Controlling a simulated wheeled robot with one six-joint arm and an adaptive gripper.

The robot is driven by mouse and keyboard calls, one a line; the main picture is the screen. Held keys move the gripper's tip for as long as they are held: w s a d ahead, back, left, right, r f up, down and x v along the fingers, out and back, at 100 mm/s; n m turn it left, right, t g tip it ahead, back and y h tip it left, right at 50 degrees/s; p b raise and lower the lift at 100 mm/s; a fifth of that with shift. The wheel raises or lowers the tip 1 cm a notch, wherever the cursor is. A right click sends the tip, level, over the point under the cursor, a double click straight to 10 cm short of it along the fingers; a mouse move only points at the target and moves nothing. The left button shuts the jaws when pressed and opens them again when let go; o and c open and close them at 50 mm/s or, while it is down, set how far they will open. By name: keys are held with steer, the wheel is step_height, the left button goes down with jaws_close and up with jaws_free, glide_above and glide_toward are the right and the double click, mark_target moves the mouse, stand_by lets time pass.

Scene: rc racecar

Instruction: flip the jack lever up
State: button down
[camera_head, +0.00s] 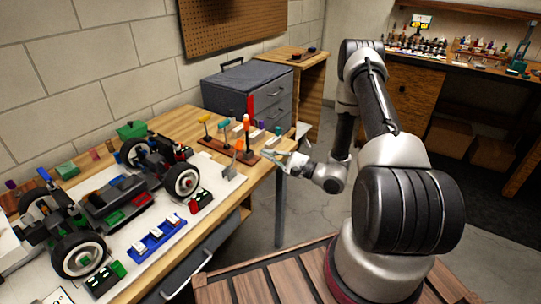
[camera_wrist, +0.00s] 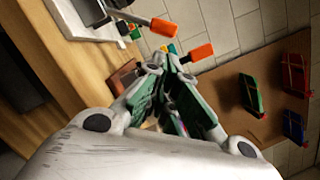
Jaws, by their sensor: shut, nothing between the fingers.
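A lever with an orange grip (camera_wrist: 163,27) shows at the top of the wrist view, on a rod that slants from a grey metal piece (camera_wrist: 92,10) by the white mat. It looks like the jack lever. In the head view a grey upright piece (camera_head: 231,170) stands at the mat's right end, with an orange tip (camera_head: 239,147) above it. My gripper (camera_head: 268,156) is at the table's right edge, just right of that piece. In the wrist view its fingertips (camera_wrist: 176,62) are together and empty, apart from the lever.
A brown tool rack (camera_head: 215,147) with upright coloured handles stands behind my gripper; another orange handle (camera_wrist: 201,52) shows close beyond the fingertips. The racecar (camera_head: 115,195) fills the table's left part. A blue tray (camera_head: 157,240) lies in front of it.

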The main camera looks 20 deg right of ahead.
mark_target(235, 157)
steer(key=x, duration=0.6)
steer(key=shift+w+a, duration=0.15)
steer(key=shift+r, duration=0.1)
